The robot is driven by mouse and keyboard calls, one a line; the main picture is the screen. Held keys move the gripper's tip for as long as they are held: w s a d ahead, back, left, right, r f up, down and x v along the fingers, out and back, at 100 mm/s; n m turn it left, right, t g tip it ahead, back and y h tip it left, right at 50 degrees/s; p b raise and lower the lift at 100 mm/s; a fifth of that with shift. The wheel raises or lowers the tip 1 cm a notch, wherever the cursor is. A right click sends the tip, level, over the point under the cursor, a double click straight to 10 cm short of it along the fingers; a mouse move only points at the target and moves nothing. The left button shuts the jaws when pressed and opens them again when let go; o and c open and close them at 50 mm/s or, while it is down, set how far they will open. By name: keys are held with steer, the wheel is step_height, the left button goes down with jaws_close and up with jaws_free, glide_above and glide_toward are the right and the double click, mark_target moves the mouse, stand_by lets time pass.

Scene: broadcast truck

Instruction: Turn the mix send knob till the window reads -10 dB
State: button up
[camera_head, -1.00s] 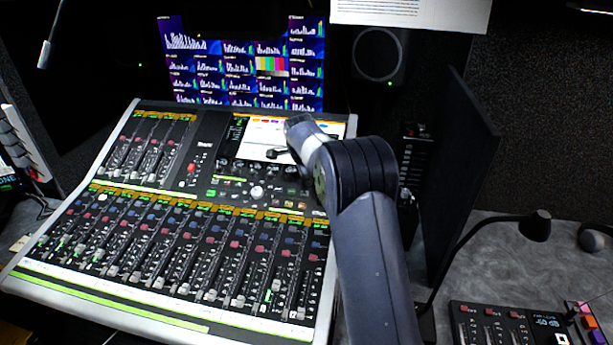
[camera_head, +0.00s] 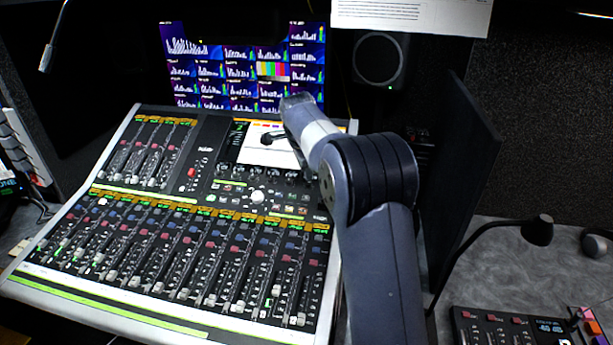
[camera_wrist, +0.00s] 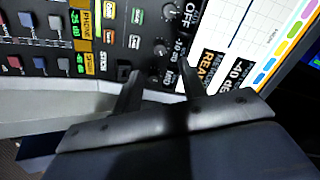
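The mixing console (camera_head: 120,318) fills the left and middle of the head view, with a lit screen (camera_head: 258,152) at its upper right. A row of small dark knobs (camera_head: 260,172) lies under that screen. In the wrist view, my gripper (camera_wrist: 158,70) has its two dark fingers apart, with a small dark knob (camera_wrist: 156,73) showing between or just beyond the tips; contact cannot be told. More knobs (camera_wrist: 158,48) line up above it.
A monitor (camera_head: 240,75) stands behind the console and a speaker (camera_head: 380,62) to its right. A dark upright panel (camera_head: 470,170), a desk lamp (camera_head: 537,230) and a small control box (camera_head: 500,325) are on the right. Faders (camera_head: 180,255) cover the console's front.

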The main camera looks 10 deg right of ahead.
mark_target(308, 183)
steer(key=shift+v, duration=1.45)
steer(key=x, duration=1)
steer(key=shift+w+f+p, duration=0.15)
steer(key=shift+f+p, duration=0.1)
steer(key=shift+p, duration=0.1)
steer(key=shift+d+f, duration=0.1)
